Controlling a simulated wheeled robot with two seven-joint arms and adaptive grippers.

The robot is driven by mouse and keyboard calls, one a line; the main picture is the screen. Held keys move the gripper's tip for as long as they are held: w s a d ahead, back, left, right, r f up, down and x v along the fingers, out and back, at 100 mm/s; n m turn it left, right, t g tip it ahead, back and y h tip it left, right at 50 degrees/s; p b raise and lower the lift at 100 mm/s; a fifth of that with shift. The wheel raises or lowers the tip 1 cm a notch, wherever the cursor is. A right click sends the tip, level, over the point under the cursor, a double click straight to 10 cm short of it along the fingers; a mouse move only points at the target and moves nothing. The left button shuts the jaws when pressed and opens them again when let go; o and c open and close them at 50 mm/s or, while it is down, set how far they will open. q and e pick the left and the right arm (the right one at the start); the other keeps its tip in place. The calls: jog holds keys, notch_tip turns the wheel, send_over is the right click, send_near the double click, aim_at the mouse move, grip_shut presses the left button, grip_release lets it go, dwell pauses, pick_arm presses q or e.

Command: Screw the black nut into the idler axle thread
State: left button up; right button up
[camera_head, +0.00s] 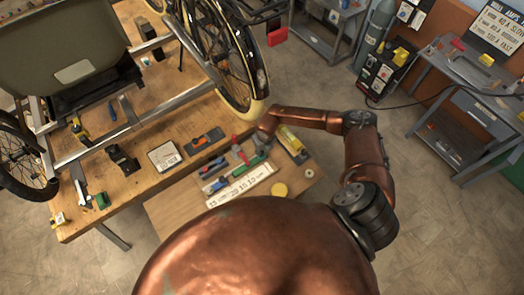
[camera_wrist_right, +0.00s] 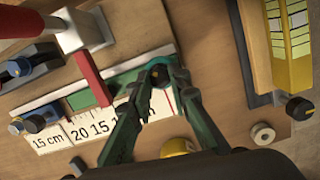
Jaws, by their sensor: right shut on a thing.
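My right gripper (camera_head: 262,137) reaches down over the small tool board at the bench's front. In the right wrist view its two green fingers (camera_wrist_right: 161,80) come together around a small dark round piece (camera_wrist_right: 160,71). That piece looks like the black nut, but the fingers hide part of it. It is low over the board, beside a green block; I cannot tell whether it is lifted. The trike frame (camera_head: 118,131) lies across the wooden bench to the left. I cannot make out the idler axle thread. My left gripper is not in view.
A white ruler strip (camera_head: 238,187) lies on the board near several hand tools. A yellow case (camera_head: 290,140) and a pale ring (camera_head: 309,173) are to the right. The trike wheel (camera_head: 222,50) stands behind the board.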

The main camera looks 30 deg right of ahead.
jog(key=m, duration=0.5)
jog(key=shift+h, duration=0.4)
jog(key=o, duration=0.6)
jog(key=n, duration=0.5)
jog(key=shift+d+y, duration=0.1)
jog(key=shift+y, duration=0.3)
jog(key=n+y, duration=0.1)
jog(key=n, duration=0.6)
jog(key=shift+c, duration=0.4)
